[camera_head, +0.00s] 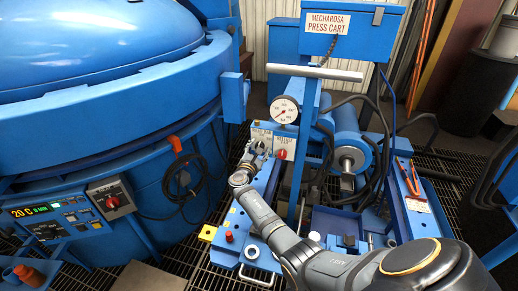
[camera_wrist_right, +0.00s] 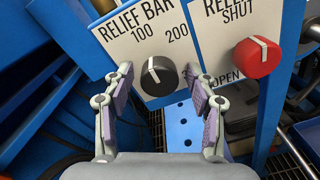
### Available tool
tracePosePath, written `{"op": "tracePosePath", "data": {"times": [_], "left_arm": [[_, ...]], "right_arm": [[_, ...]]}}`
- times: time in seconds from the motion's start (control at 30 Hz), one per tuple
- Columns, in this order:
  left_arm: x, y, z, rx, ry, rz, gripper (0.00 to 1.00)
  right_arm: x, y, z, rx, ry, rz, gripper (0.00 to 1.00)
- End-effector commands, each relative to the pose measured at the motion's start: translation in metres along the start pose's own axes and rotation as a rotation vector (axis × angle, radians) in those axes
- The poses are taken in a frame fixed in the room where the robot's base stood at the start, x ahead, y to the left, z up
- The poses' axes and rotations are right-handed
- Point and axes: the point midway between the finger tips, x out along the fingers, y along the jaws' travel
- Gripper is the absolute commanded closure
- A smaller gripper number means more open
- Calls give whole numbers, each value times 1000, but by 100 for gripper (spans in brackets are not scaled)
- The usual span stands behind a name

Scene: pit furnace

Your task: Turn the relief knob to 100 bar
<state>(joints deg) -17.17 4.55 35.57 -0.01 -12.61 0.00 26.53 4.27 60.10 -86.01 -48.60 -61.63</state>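The black relief knob (camera_wrist_right: 158,77) is on a white label panel marked RELIEF BAR, with 100, 200 and a partly covered 3 around it. Its white pointer line points up and slightly left, roughly toward the 100. My right gripper (camera_wrist_right: 158,84) is open, with one finger on each side of the knob; I cannot tell whether the pads touch it. In the head view my right gripper (camera_head: 257,150) is at the panel and covers most of the knob. My left gripper is not in view.
A red release knob (camera_wrist_right: 257,58) is close right of the relief knob, marked SHUT and OPEN. A round gauge (camera_head: 285,110) is above the panel on the press cart. The blue furnace (camera_head: 110,110) fills the left, with a cable hanging on it.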

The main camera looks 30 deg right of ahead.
Motion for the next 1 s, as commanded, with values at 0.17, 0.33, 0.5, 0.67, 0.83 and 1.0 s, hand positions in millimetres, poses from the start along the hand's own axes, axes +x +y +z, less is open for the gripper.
{"op": "tracePosePath", "data": {"times": [0.17,0.33,0.5,0.67,0.83,1.0], "left_arm": [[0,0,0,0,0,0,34],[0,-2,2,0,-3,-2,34],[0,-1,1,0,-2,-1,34],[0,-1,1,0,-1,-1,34],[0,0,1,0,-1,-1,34],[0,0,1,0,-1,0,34]], "right_arm": [[0,1,1,1,-2,1,42],[-10,1,0,3,-1,2,42],[-50,0,-1,5,2,1,42],[-88,0,-1,4,3,0,42],[-113,0,0,2,1,0,42],[-120,0,0,0,-1,0,42]]}}
